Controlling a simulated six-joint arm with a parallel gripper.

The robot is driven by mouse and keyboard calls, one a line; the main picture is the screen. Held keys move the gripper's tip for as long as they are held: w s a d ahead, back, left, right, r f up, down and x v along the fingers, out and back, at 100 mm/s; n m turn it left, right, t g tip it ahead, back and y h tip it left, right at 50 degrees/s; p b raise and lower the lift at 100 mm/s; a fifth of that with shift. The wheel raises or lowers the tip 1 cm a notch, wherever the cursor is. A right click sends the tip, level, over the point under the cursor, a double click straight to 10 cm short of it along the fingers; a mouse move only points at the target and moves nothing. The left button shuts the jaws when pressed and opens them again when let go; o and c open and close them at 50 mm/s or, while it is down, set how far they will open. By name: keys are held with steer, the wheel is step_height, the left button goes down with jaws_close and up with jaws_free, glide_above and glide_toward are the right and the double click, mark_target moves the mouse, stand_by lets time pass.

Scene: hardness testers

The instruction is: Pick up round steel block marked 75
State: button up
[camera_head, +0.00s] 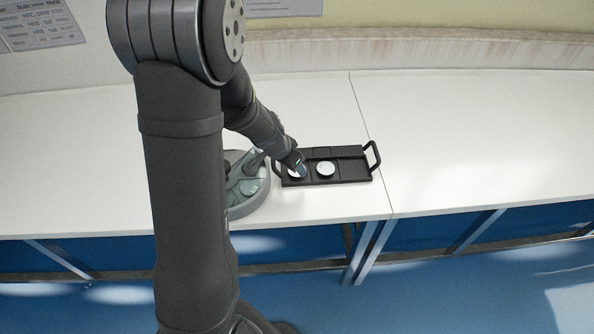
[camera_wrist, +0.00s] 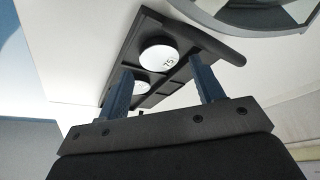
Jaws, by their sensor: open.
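The round steel block marked 75 (camera_wrist: 159,58) sits in a black tray (camera_wrist: 128,55). In the wrist view it lies between and beyond the two blue fingers of my open, empty gripper (camera_wrist: 164,77), with no visible contact. In the head view, my gripper (camera_head: 300,170) is over the left end of the tray (camera_head: 352,168) and partly covers a pale disc (camera_head: 292,174) there. A second round block (camera_head: 326,169) sits to its right in the tray. This second block also shows in the wrist view (camera_wrist: 141,88), its marking unreadable.
The tray has a raised handle (camera_head: 374,155) at its right end. A grey round-based device (camera_head: 247,190) stands close to the tray's left end, partly behind my arm. The white table (camera_head: 460,140) is clear to the right.

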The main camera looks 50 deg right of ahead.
steer(key=shift+x, duration=1.9)
steer(key=shift+d, duration=0.15)
steer(key=shift+r, duration=0.1)
steer(key=c, duration=0.9)
